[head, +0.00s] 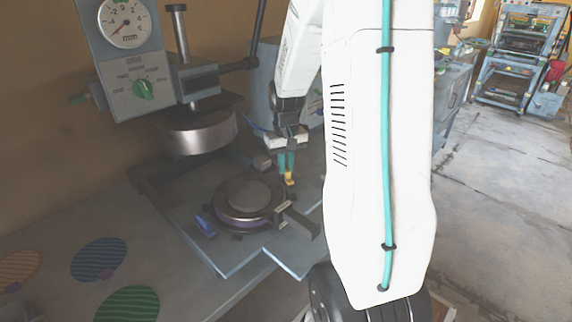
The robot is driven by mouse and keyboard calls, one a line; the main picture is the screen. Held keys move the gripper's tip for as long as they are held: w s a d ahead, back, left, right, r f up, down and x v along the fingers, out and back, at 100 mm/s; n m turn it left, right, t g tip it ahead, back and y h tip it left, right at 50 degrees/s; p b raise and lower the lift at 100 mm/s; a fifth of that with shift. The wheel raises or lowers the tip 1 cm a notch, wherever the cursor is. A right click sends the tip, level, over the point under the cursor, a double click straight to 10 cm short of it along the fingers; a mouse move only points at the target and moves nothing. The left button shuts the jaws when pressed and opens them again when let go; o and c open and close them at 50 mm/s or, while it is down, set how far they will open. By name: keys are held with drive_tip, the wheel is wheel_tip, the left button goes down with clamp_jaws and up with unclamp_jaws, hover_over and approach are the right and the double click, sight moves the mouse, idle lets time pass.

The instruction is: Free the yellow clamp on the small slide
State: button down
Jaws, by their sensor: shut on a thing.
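My gripper (287,162) points down at the right of the press, with teal fingers. It is shut on the small yellow clamp (289,180), which sits just under the fingertips, beside the round plate stack. The small slide under the clamp is mostly hidden or too small to make out. The round dark plate stack (248,198) lies on the press bed, left of and in front of my gripper, with a purple band around its lower part.
The press head (197,132) hangs over the bed at the left. A blue block (205,227) and a grey bar (297,221) flank the plate stack. A gauge (125,22) and a box with a green knob (143,88) stand at the upper left. Coloured discs (99,258) lie at the lower left.

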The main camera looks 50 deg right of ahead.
drive_tip(key=n, duration=0.4)
drive_tip(key=shift+n, duration=0.3)
idle(0.3)
drive_tip(key=c, duration=1.4)
unclamp_jaws()
drive_tip(key=shift+c, duration=0.2)
drive_tip(key=shift+r, duration=3.95)
